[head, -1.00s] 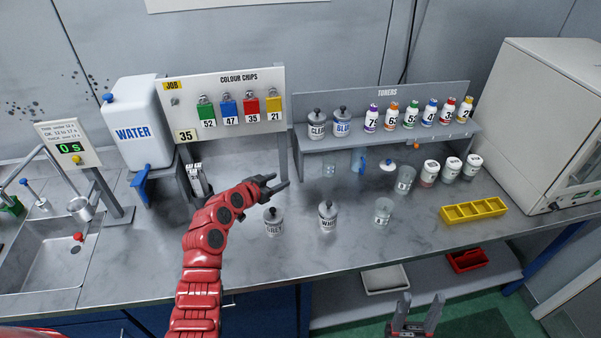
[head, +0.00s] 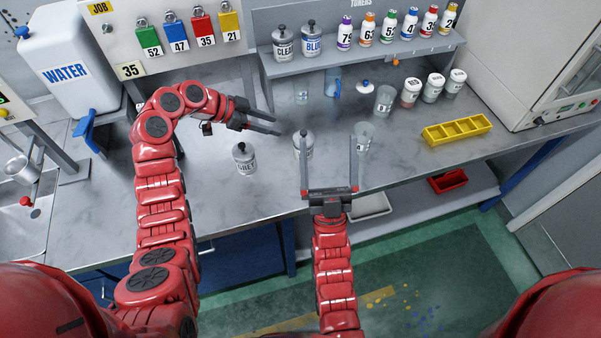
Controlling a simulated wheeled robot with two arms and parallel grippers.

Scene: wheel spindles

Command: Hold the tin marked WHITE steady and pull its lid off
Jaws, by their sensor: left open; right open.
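The WHITE tin (head: 298,150) stands upright on the bench with its knobbed lid on. One finger of my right gripper crosses in front of it in the head view and hides most of its label. My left gripper (head: 281,126) is open and empty, to the left of the tin, its fingers pointing right toward it. My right gripper (head: 328,137) is open, its fingers pointing away from me. The gap between them lies to the right of the tin, in front of it. I cannot tell whether either gripper touches the tin.
The GREY tin (head: 245,160) stands left of the WHITE tin. A clear beaker (head: 364,130) is close to my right gripper's other finger. A yellow tray (head: 457,132) lies further right. CLEAR (head: 283,45) and BLUE (head: 312,44) tins stand on the shelf behind.

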